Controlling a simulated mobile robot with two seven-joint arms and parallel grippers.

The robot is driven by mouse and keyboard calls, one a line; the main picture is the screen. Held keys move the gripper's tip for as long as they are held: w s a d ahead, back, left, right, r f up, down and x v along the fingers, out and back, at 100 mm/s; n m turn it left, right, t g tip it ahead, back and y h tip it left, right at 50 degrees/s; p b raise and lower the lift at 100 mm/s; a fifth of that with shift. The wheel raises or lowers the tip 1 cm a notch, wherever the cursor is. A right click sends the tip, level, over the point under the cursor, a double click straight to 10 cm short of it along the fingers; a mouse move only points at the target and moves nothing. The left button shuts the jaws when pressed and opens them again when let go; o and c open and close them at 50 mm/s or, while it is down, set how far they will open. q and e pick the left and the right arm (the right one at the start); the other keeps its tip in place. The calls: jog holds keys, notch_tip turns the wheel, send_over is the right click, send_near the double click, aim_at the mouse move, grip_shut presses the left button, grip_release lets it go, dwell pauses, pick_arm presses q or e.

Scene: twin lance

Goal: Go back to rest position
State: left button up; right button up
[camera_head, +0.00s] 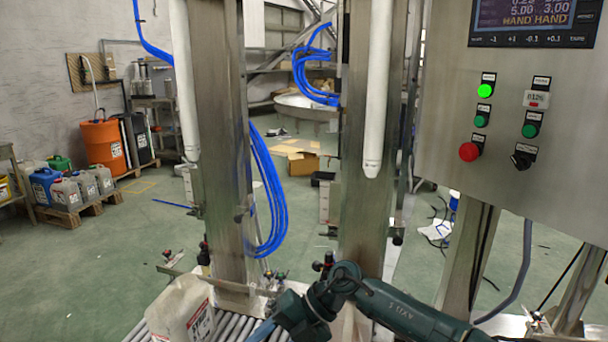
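My dark green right arm (400,308) comes in from the lower right. It bends at a joint in front of the right steel column, and its forward part drops toward the bottom edge. No fingers of my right gripper can be made out there. My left arm and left gripper are not in view. A whitish jerrycan (182,312) with a label stands on the roller conveyor (228,324), just left of my arm and apart from its visible links. Two white lances hang upright, one by the left column (185,85) and one by the right column (377,90).
Steel columns (222,150) (368,210) with blue hoses (272,195) stand close ahead. A control panel (540,130) with a lit green lamp fills the upper right. An orange drum (104,145) and several canisters stand on pallets at the left. The green floor (100,255) there is mostly clear.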

jog(key=s+a+r+m+y+p, duration=0.2)
jog(key=s+a+r+m+y, duration=0.1)
jog(key=s+a+r+y, duration=0.25)
jog(key=d+r+m+t+y+p, duration=0.4)
jog(key=m+t, duration=0.8)
jog(key=s+d+f+m+t+h+p, duration=0.1)
jog(key=d+f+m+t+h+p, duration=0.15)
jog(key=d+m+h, duration=0.3)
jog(key=d+f+m+t+h+p, duration=0.1)
jog(key=d+f+m+t+h, duration=0.1)
jog(key=d+m+t+h, duration=0.4)
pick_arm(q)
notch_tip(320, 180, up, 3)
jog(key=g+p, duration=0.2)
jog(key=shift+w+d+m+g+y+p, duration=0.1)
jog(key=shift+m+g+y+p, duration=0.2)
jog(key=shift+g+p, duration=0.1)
pick_arm(e)
jog(key=s+d+f+m+g+h, duration=0.4)
jog(key=s+d+f+m+g, duration=0.3)
jog(key=s+d, duration=0.3)
jog(key=s, duration=0.3)
jog(key=shift+s+d, duration=0.15)
jog(key=shift+d, duration=0.2)
